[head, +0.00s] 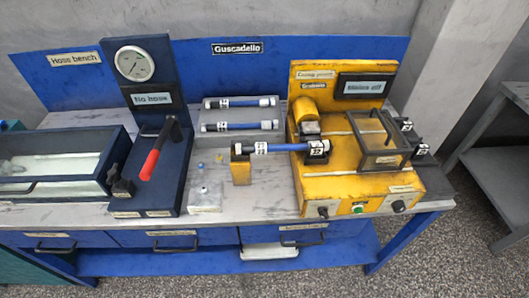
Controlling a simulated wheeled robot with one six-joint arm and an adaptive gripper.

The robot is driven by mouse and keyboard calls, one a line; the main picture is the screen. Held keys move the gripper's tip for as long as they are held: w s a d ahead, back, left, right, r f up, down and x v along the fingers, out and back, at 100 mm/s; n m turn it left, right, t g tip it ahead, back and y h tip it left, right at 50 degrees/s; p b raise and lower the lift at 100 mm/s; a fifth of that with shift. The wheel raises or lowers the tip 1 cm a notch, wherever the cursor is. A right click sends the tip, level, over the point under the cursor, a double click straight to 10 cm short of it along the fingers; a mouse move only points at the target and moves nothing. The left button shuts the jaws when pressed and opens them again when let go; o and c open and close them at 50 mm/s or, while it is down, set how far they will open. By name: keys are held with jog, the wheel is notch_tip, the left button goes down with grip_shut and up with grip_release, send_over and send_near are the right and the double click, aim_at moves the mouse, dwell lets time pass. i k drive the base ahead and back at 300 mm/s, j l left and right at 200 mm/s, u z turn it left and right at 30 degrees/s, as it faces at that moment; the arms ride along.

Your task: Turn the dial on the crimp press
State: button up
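The yellow crimp press (345,185) stands at the right end of the bench, with a dark display (363,87) that seems to read "Mains off". On its front edge are a dark round control (323,211) at the left, a green button (357,208) and a dark round knob (398,206) at the right. Which round control is the dial is not clear, and their pointer positions are too small to read. A blue hose (284,147) lies across from a small yellow stand (241,172) into the press's dark die. My gripper is not in view.
Left of the press are a rack with two blue hoses (239,127), a small pale block (206,196), and a dark blue station with a gauge (135,63) and a red-handled lever (150,165). A grey side table (498,185) stands at right. Floor is free before the bench.

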aim_at(399, 206)
jog(key=k+l, duration=0.2)
jog(key=l, duration=0.2)
jog(key=k+l, duration=0.45)
jog(key=l, duration=0.3)
